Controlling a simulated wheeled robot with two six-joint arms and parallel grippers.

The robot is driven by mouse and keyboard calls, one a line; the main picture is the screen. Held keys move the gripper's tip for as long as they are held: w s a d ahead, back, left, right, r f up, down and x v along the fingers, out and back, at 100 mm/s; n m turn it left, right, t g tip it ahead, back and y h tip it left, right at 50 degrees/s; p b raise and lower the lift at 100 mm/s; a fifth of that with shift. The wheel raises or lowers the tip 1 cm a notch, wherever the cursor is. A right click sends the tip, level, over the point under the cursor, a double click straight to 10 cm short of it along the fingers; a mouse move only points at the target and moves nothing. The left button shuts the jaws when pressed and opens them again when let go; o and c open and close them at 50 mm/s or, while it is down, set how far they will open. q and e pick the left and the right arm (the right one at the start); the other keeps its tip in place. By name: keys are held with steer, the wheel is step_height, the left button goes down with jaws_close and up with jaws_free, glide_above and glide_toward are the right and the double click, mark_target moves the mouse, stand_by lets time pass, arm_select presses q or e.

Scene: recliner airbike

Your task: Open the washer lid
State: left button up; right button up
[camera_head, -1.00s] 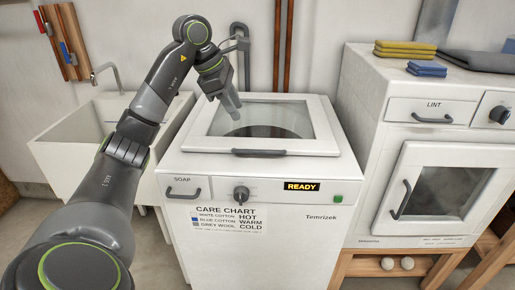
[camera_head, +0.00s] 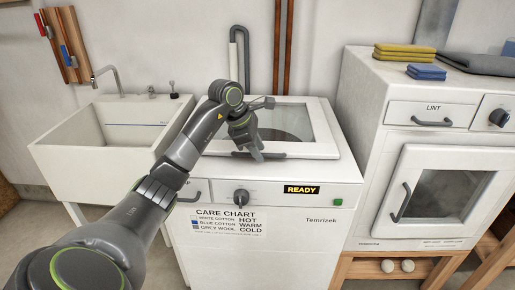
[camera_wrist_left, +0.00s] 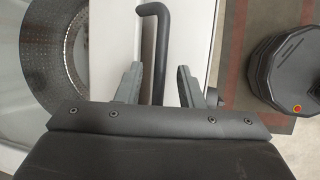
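The washer (camera_head: 265,240) has a white lid (camera_head: 318,125) with a glass pane, lying shut on its top. A dark bar handle (camera_head: 275,155) runs along the lid's front edge. My left gripper (camera_head: 250,150) is over the left part of this handle and hides some of it. In the left wrist view, the handle (camera_wrist_left: 155,35) lies in line with the gap between the two fingers of my left gripper (camera_wrist_left: 160,75). The fingers are apart, with visible room on both sides of the bar. The metal drum (camera_wrist_left: 75,50) shows through the glass. My right gripper is not in view.
A white sink (camera_head: 70,150) stands left of the washer. A dryer (camera_head: 370,130) stands close on the right, with folded yellow cloths (camera_head: 405,48) and blue cloths (camera_head: 427,71) on top. Pipes (camera_head: 278,45) run up the wall behind.

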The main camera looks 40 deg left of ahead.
arm_select(q)
jaws_close()
